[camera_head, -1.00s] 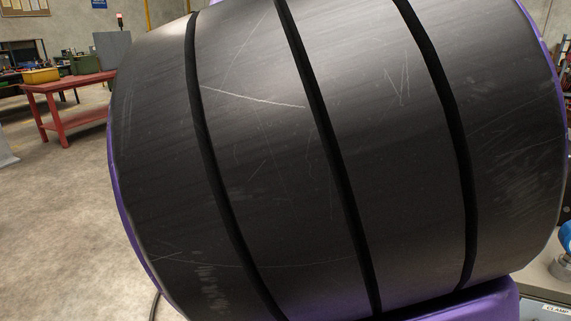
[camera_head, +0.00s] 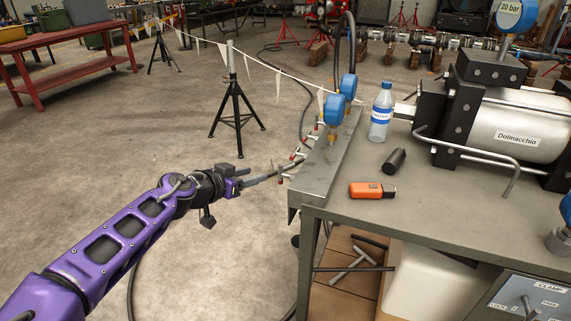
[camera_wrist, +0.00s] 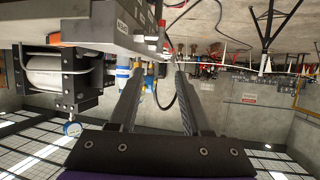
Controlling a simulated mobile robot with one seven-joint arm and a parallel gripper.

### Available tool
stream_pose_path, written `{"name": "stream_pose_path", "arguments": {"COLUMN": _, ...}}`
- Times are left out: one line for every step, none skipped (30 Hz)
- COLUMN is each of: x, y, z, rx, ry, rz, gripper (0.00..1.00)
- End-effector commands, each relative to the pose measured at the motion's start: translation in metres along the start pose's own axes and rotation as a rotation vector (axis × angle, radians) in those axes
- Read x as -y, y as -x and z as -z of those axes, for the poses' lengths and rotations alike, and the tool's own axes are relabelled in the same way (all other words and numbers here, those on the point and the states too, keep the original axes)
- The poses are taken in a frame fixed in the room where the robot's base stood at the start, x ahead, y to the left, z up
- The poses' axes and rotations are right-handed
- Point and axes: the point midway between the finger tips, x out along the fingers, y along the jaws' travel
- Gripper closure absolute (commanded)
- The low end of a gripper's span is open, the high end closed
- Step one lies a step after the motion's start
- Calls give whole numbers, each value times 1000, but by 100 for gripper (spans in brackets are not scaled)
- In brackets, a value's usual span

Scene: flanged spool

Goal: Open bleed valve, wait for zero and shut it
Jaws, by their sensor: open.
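My gripper (camera_head: 281,170) is in front of the left edge of the steel bench in the head view, its fingers pointing at a row of small red-handled valves (camera_head: 297,155) on a manifold. Its jaws are open, with nothing visible between them. Which valve is the bleed valve I cannot tell. Two blue gauges (camera_head: 335,108) stand above the manifold; their dials are not readable. The wrist view is upside down; the two long fingers (camera_wrist: 158,73) reach towards the bench edge, and a red handle (camera_wrist: 161,22) shows beyond the tips.
On the bench (camera_head: 440,228) stand a water bottle (camera_head: 381,112), a black cylinder (camera_head: 394,161), an orange device (camera_head: 372,190) and a steel machine (camera_head: 515,130) labelled Dolmacchio. A black tripod (camera_head: 236,110) with a pennant line and a hose stand behind. Floor left of the bench is open.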

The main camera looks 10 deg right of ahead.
Motion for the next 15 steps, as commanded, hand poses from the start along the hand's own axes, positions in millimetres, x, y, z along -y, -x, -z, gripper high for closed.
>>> {"name": "stream_pose_path", "arguments": {"x": -1, "y": -4, "z": 0, "rx": 0, "ry": -1, "rz": -2, "gripper": 52}}
{"name": "stream_pose_path", "arguments": {"x": -1, "y": -8, "z": -1, "rx": 0, "ry": -1, "rz": -3, "gripper": 52}}
{"name": "stream_pose_path", "arguments": {"x": -1, "y": -13, "z": 0, "rx": 1, "ry": -1, "rz": -4, "gripper": 52}}
{"name": "stream_pose_path", "arguments": {"x": -1, "y": -18, "z": 0, "rx": 1, "ry": -1, "rz": -4, "gripper": 52}}
{"name": "stream_pose_path", "arguments": {"x": -1, "y": -23, "z": 0, "rx": 1, "ry": -1, "rz": -4, "gripper": 52}}
{"name": "stream_pose_path", "arguments": {"x": -2, "y": -31, "z": 0, "rx": 1, "ry": -2, "rz": -5, "gripper": 52}}
{"name": "stream_pose_path", "arguments": {"x": -1, "y": -37, "z": -1, "rx": 1, "ry": -1, "rz": -5, "gripper": 52}}
{"name": "stream_pose_path", "arguments": {"x": -1, "y": -44, "z": -1, "rx": 1, "ry": 0, "rz": -5, "gripper": 52}}
{"name": "stream_pose_path", "arguments": {"x": -2, "y": -53, "z": -1, "rx": 2, "ry": 0, "rz": -6, "gripper": 52}}
{"name": "stream_pose_path", "arguments": {"x": -2, "y": -59, "z": -1, "rx": 1, "ry": 0, "rz": -5, "gripper": 52}}
{"name": "stream_pose_path", "arguments": {"x": -1, "y": -66, "z": 0, "rx": 1, "ry": 0, "rz": -5, "gripper": 52}}
{"name": "stream_pose_path", "arguments": {"x": -2, "y": -75, "z": -1, "rx": 2, "ry": 0, "rz": -6, "gripper": 52}}
{"name": "stream_pose_path", "arguments": {"x": -2, "y": -82, "z": -1, "rx": 2, "ry": 0, "rz": -5, "gripper": 52}}
{"name": "stream_pose_path", "arguments": {"x": -2, "y": -88, "z": 0, "rx": 1, "ry": 0, "rz": -5, "gripper": 52}}
{"name": "stream_pose_path", "arguments": {"x": -1, "y": -97, "z": 0, "rx": 1, "ry": 0, "rz": -5, "gripper": 52}}
